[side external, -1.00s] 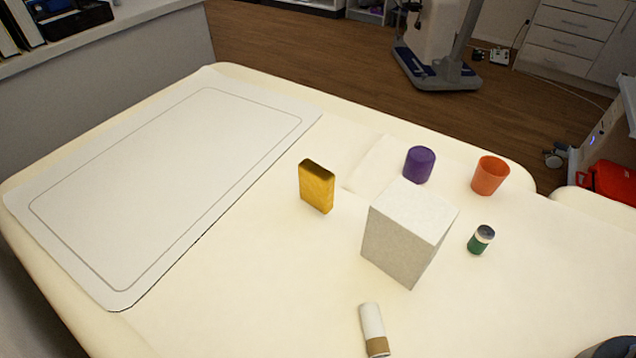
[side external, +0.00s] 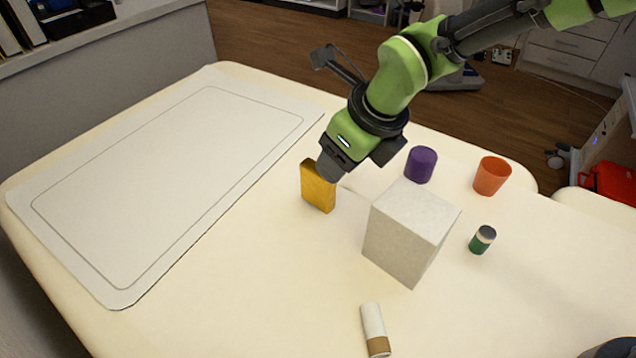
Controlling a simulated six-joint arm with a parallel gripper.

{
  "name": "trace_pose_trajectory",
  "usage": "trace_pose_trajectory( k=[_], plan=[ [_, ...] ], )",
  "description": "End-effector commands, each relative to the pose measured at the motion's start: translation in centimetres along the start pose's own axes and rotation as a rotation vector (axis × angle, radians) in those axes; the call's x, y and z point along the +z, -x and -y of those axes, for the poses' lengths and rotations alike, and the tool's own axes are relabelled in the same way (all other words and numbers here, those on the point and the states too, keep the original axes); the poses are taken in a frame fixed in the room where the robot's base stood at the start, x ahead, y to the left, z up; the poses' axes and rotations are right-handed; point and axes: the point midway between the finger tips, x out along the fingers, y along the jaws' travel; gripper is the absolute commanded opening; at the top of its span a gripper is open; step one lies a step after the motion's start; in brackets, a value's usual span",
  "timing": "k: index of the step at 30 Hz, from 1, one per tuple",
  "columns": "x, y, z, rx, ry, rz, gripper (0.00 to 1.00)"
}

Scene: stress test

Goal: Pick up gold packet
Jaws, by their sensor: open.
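The gold packet (side external: 318,192) stands upright on the cream table, near the middle of the side external view. My gripper (side external: 328,170) is tilted down at the packet's upper right edge and covers part of its top. The fingers are dark and small here, and I cannot tell whether they touch the packet. The jaws are open, with nothing held.
A large pale box (side external: 408,235) stands right of the packet. Behind it are a purple cylinder (side external: 421,164) and an orange cup (side external: 491,176). A white mat (side external: 170,180) lies empty at left.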

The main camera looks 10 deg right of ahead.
Motion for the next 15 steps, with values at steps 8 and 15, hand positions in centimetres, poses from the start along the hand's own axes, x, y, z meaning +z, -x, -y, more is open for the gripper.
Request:
trace_pose_trajectory(
  k=[8, 15],
  plan=[
    [-0.1, -3.0, 0.0, 0.0, 0.001, -0.001, 0.55],
    [-0.3, -6.1, -0.4, 0.0, 0.003, -0.002, 0.55]
  ],
)
